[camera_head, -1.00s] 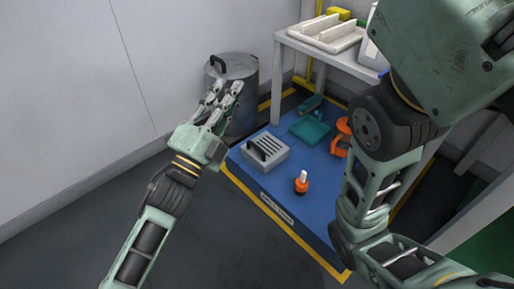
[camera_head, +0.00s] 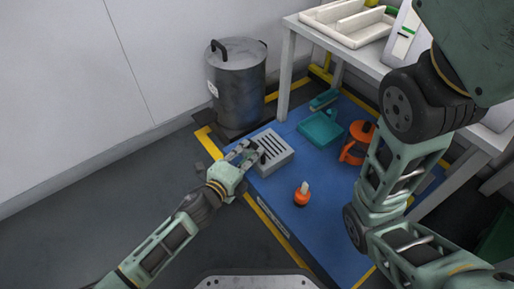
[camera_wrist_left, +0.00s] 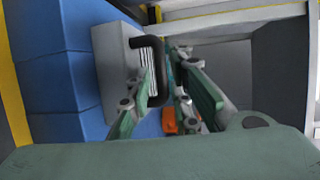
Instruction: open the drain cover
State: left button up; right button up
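The drain cover (camera_head: 279,150) is a light grey slotted block with a black handle (camera_head: 262,156) on its near left side. It sits on the blue platform and looks closed. My left gripper (camera_head: 250,152) is at the handle side of the cover. The fingers are apart and I see no firm grip on the handle. My right arm shows at right, but its gripper is not in view.
The blue platform (camera_head: 325,215) has a yellow-edged border. On it are an orange item with a white top (camera_head: 302,194), a teal dustpan (camera_head: 320,128) and an orange jug (camera_head: 357,142). A metal bin (camera_head: 238,85) stands behind, beside a white table (camera_head: 345,50).

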aim_at(255, 146)
pick_arm(q)
jog(key=x, duration=0.1)
jog(key=b+x, duration=0.1)
jog(key=shift+w+d+f, duration=0.2)
jog(key=shift+w+f, duration=0.1)
jog(key=shift+w+d+b, duration=0.3)
jog(key=shift+w, duration=0.2)
jog(key=shift+r, duration=0.1)
grip_shut()
